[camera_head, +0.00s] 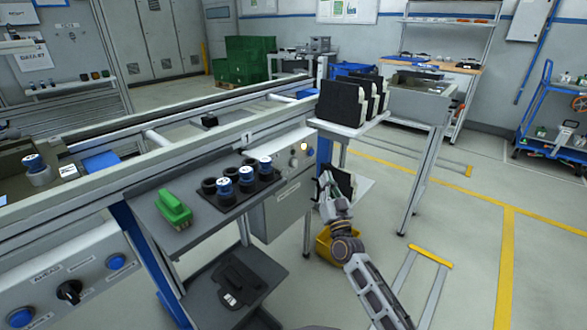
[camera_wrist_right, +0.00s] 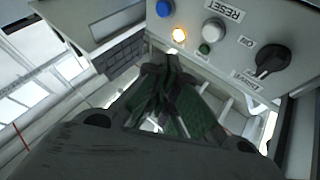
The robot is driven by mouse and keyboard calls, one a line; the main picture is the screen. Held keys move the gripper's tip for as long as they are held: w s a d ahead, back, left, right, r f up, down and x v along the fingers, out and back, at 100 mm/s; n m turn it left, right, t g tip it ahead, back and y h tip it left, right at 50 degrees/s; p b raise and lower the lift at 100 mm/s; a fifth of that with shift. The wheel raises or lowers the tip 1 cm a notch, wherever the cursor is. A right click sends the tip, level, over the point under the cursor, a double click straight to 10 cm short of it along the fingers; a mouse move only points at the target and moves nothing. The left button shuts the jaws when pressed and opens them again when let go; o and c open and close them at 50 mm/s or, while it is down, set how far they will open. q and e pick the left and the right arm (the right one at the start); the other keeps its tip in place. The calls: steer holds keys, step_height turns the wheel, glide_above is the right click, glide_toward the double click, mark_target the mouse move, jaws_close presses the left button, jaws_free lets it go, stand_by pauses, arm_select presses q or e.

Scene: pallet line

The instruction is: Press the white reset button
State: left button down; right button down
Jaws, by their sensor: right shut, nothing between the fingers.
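The white reset button (camera_wrist_right: 214,31) is a round pale button on a grey control panel, beside the RESET label in the right wrist view. The panel (camera_head: 288,205) also shows in the head view, on the side of the line, with its buttons small there. My right gripper (camera_head: 325,182) is in front of and below the panel's buttons. In the right wrist view the gripper's fingers (camera_wrist_right: 172,62) are together and empty, pointing at the panel. They look apart from the white button. My left gripper is not clearly seen.
Around the white button are a lit yellow lamp (camera_wrist_right: 179,35), a green button (camera_wrist_right: 204,49), a blue button (camera_wrist_right: 164,8) and a black rotary switch (camera_wrist_right: 270,59). A shelf with a green brush (camera_head: 173,208) stands left. A stand with black cases (camera_head: 342,102) stands behind my gripper.

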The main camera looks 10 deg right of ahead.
mark_target(294, 163)
arm_select(q)
steer(key=shift+w+d+r, duration=0.15)
steer(key=shift+r, duration=0.4)
arm_select(e)
steer(key=shift+a+r+t, duration=0.1)
steer(key=shift+r+t, duration=0.2)
steer(key=shift+r, duration=0.75)
arm_select(q)
steer(key=shift+f, duration=0.1)
arm_select(e)
steer(key=shift+w, duration=0.1)
